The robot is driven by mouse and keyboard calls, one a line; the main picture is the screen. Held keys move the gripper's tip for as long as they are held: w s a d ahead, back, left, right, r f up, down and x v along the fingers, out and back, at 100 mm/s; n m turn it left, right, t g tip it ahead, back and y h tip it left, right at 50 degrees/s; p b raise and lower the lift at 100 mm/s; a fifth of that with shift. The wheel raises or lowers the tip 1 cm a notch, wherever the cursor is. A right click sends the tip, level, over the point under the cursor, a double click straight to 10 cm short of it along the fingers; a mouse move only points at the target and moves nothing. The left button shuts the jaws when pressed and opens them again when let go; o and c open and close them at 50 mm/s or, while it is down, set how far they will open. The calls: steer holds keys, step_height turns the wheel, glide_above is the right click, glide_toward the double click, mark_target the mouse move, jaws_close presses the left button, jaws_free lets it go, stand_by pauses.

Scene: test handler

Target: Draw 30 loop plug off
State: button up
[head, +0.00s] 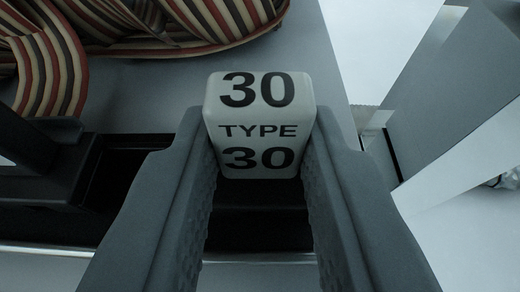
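The 30 loop plug is a light grey block (260,130) with rounded corners, marked "30", "TYPE" and "30" in black. It is in the middle of the head view. My gripper (260,150) has one dark grey finger along each side of the block, and both appear to touch it, so it looks shut on the plug. The plug's underside and whatever it connects to are hidden. A dark recess shows below and behind it, between the fingers.
Striped ribbon cables (45,60) in red, cream and black curl across the top left. A black socket-like housing (60,170) lies at the left. A grey panel (460,110) stands at the right, close to the right finger. A flat grey surface (150,95) lies behind the plug.

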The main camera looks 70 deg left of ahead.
mark_target(260, 202)
steer(key=shift+r, duration=0.7)
steer(key=shift+c, duration=0.4)
stand_by(0.6)
steer(key=shift+r, duration=0.8)
